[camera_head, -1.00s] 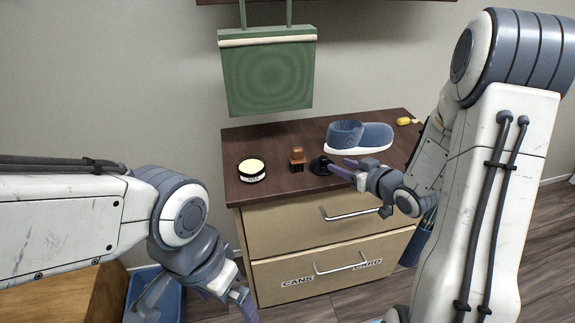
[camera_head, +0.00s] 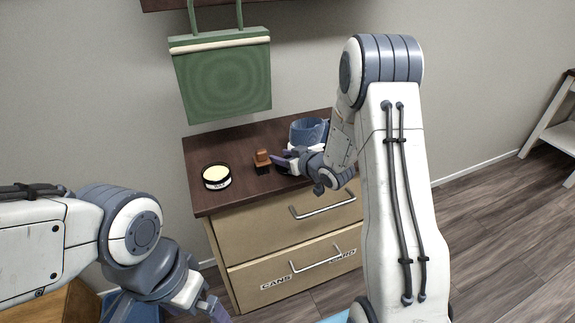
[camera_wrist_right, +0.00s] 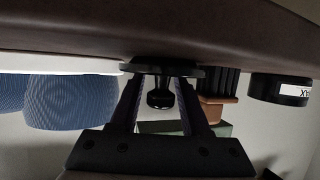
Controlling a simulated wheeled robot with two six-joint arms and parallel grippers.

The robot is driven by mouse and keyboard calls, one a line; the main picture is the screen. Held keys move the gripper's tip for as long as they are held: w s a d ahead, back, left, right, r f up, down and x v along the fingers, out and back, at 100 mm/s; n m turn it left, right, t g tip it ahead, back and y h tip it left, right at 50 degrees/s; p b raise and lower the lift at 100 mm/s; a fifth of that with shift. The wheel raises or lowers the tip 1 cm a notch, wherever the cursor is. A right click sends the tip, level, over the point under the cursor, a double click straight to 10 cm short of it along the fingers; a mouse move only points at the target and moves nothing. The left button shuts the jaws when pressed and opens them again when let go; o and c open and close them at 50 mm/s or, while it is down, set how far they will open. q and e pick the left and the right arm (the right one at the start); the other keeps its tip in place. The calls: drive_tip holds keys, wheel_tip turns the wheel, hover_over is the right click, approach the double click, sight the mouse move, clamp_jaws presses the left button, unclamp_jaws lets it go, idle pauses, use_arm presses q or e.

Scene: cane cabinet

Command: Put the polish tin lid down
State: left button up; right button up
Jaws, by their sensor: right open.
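The black polish tin lid (camera_wrist_right: 160,70) shows in the right wrist view as a flat disc with a round knob. It lies against the dark cabinet top, which that view shows upside down. My right gripper (camera_wrist_right: 159,92) is open, with one finger on each side of the knob and a gap visible around it. In the head view my right gripper (camera_head: 285,160) is over the cabinet top and hides most of the lid. The open polish tin (camera_head: 216,176), black with cream contents, stands to the left. My left gripper (camera_head: 213,308) is low, cut by the bottom edge.
A brown brush (camera_head: 262,161) stands between tin and gripper, close beside the lid. A blue shoe (camera_head: 308,131) is behind the right gripper, partly hidden. A green bag (camera_head: 222,80) hangs above the wooden cabinet (camera_head: 250,231).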

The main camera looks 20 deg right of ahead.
clamp_jaws()
drive_tip(key=shift+r, duration=0.15)
